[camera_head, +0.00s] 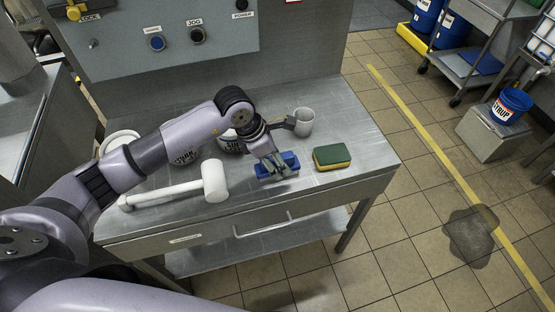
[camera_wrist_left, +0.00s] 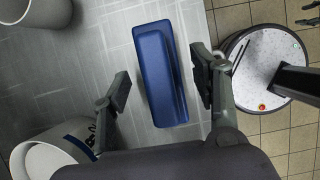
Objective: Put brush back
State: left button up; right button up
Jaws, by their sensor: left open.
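The blue brush (camera_head: 290,159) lies on the steel table, left of the green and yellow sponge. In the left wrist view the brush (camera_wrist_left: 158,70) is a long blue block lying lengthwise between my fingers. My left gripper (camera_head: 274,167) is open over the brush. In the left wrist view one finger of the gripper (camera_wrist_left: 164,86) is on each side of it, with a gap on the left and a narrower one on the right. Part of the brush is hidden by the fingers in the head view.
On the table (camera_head: 345,110) stand a sponge (camera_head: 332,156), a grey-white cup (camera_head: 304,122), a white mallet (camera_head: 214,181) and labelled white tubs (camera_head: 231,145) partly behind my arm. A control panel (camera_head: 160,35) rises behind. A dark puddle (camera_head: 470,235) lies on the tiled floor.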

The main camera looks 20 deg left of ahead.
pick_arm(q)
jog(key=b+v, duration=0.3)
jog(key=v, duration=0.6)
jog(key=shift+a+r, duration=0.2)
jog(key=shift+r, duration=0.15)
jog(key=shift+s+a+r, duration=0.2)
jog(key=shift+r, duration=0.45)
